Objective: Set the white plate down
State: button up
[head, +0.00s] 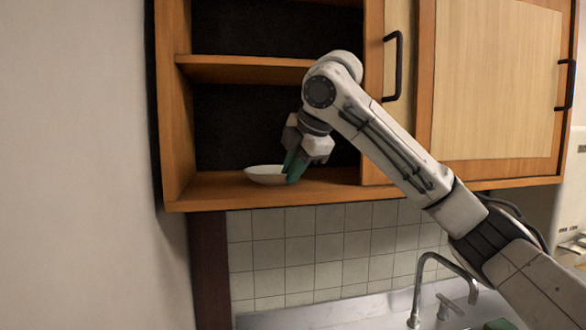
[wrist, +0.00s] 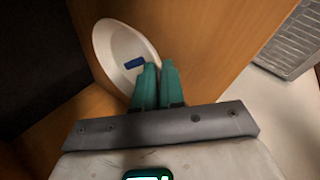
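The white plate (head: 262,175), deep like a shallow bowl, is at the bottom board of the open cupboard, near its front edge. It looks about level; I cannot tell whether its base touches the board. My gripper (head: 293,174) is at the plate's right rim. In the wrist view the plate (wrist: 107,50) lies beyond the fingertips, with a small blue block (wrist: 134,63) showing inside it. The two green fingers (wrist: 159,68) are close together, one on each side of the rim, and pinch it. The rim between the fingers is mostly hidden.
The cupboard's bottom board (head: 220,190) has bare room left of the plate. A middle shelf (head: 235,68) is above, and a closed door (head: 490,80) with black handles is to the right. Below are wall tiles (head: 300,240) and a sink tap (head: 418,290).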

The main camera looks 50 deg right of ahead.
jog(key=o, duration=0.3)
jog(key=b+v, duration=0.1)
jog(key=v, duration=1.1)
jog(key=shift+r+b, duration=0.1)
jog(key=shift+b, duration=0.25)
